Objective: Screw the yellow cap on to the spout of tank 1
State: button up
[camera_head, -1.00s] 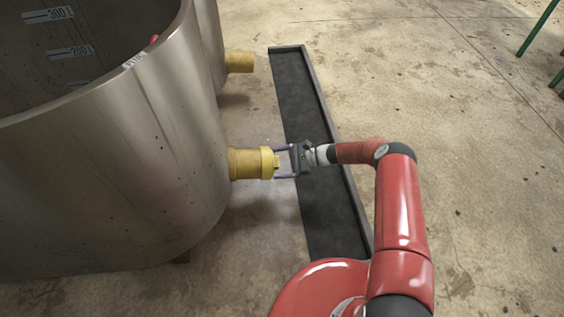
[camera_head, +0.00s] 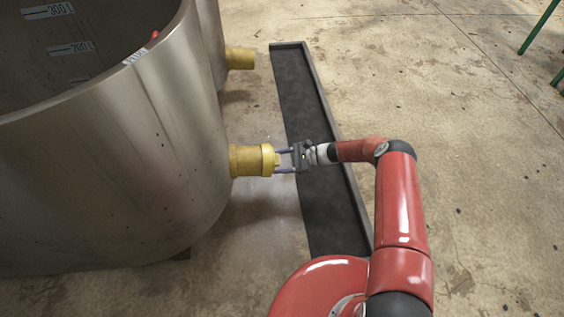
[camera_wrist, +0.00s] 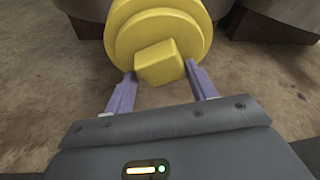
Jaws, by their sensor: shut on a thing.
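The large steel tank (camera_head: 120,170) stands at the left of the head view. A yellow spout (camera_head: 244,161) sticks out from its side. The yellow cap (camera_head: 267,160) sits at the end of the spout, in line with it, with no clear gap between them. My gripper (camera_head: 279,160) is to the right of the cap, pointing left. In the wrist view the cap (camera_wrist: 160,30) fills the top middle, and my gripper (camera_wrist: 160,78) has its two purple fingers on either side of the cap's square knob (camera_wrist: 158,62). The cap hides the spout there.
A second yellow spout (camera_head: 240,59) sticks out of a tank farther back. A long dark trough with a raised rim (camera_head: 341,150) lies on the floor under my gripper. Green legs (camera_head: 538,28) stand at the far right. The concrete floor (camera_head: 470,150) on the right is clear.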

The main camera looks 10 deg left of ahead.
jog(key=shift+a+r+g+b, duration=0.3)
jog(key=shift+a+r+b, duration=0.3)
jog(key=shift+a, duration=0.35)
jog(key=shift+c, duration=0.2)
jog(key=shift+w+m+g+h+b, duration=0.15)
jog(key=shift+m+g+b, duration=0.65)
jog(key=shift+b, duration=1.25)
jog(key=shift+m+g+h+b, duration=0.15)
jog(key=shift+m+g+b, duration=0.25)
jog(key=shift+m+b, duration=1.2)
jog(key=shift+c, duration=0.2)
jog(key=shift+r+m+g+b, duration=0.15)
jog(key=shift+m+g+b, duration=0.25)
jog(key=shift+g, duration=0.3)
jog(key=shift+c, duration=0.5)
jog(key=o, duration=0.9)
jog(key=shift+o, duration=0.5)
jog(key=shift+s, duration=0.2)
jog(key=shift+d, duration=0.2)
jog(key=shift+w+d+f, duration=0.15)
jog(key=shift+w+d, duration=0.05)
jog(key=shift+d, duration=0.45)
jog(key=shift+w+d+f, duration=0.15)
jog(key=shift+d+f, duration=0.05)
jog(key=shift+d, duration=0.5)
jog(key=shift+w+d+f, duration=0.15)
jog(key=shift+w+d, duration=0.05)
jog(key=shift+d, duration=0.45)
